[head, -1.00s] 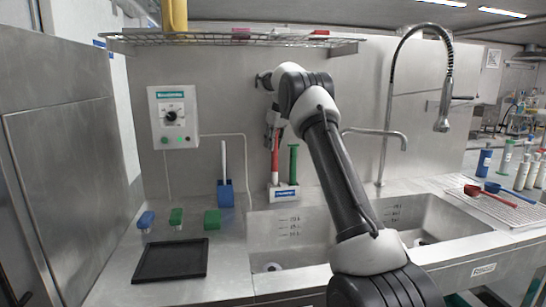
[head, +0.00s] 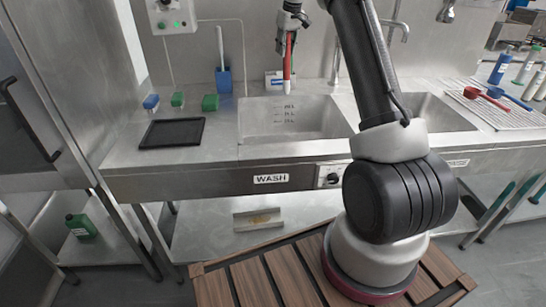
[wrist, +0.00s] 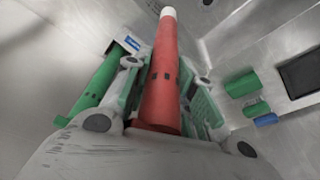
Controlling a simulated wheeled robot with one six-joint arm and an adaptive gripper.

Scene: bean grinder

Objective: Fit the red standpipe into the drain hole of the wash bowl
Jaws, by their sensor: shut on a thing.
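My gripper (head: 287,40) is shut on the red standpipe (head: 287,64) and holds it nearly upright, white end down. In the head view the white end shows in front of the pipe holder (head: 273,80), near the back rim of the wash bowl (head: 312,125). In the wrist view the standpipe (wrist: 163,75) runs between my fingers, clear of the holder (wrist: 130,43). A green standpipe (wrist: 95,85) stands in that holder, to the left. The wash bowl is the left basin, above the WASH label. Its drain hole is not clearly seen now.
A blue holder with a white-handled brush (head: 223,80) stands left of the bowl. A black tray (head: 172,133) and blue and green blocks (head: 210,103) lie on the left counter. A second basin (head: 430,115) and a rack with red and blue scoops (head: 472,93) are at right.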

